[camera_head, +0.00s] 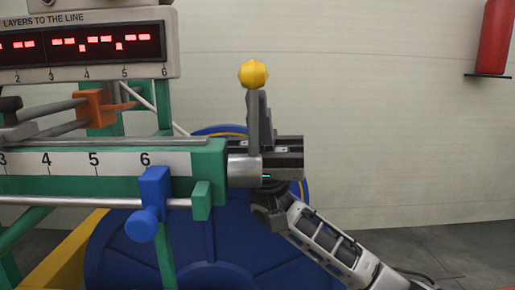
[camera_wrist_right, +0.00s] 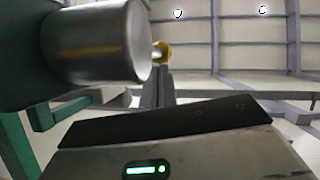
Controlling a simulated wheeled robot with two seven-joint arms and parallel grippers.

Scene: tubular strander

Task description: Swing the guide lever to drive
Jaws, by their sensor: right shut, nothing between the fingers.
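A yellow faceted knob (camera_head: 253,74), which looks like the guide lever's handle, stands above the silver cylinder at the right end of the green beam. Its rod is hidden or cannot be made out behind my fingers. My right gripper (camera_head: 255,97) points upward with its grey fingers shut and empty, the tips just below the knob. In the right wrist view the knob (camera_wrist_right: 162,53) shows just beyond the fingertips (camera_wrist_right: 158,73), partly behind the silver cylinder (camera_wrist_right: 98,43). I cannot tell whether the fingers touch the lever. My left gripper is out of view.
The green beam (camera_head: 218,168) carries a numbered scale (camera_head: 70,163) and a blue clamp knob (camera_head: 150,205). A large blue wheel (camera_head: 200,250) stands below and behind. A red-digit display (camera_head: 80,45) is at upper left. A red extinguisher (camera_head: 495,40) hangs at right.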

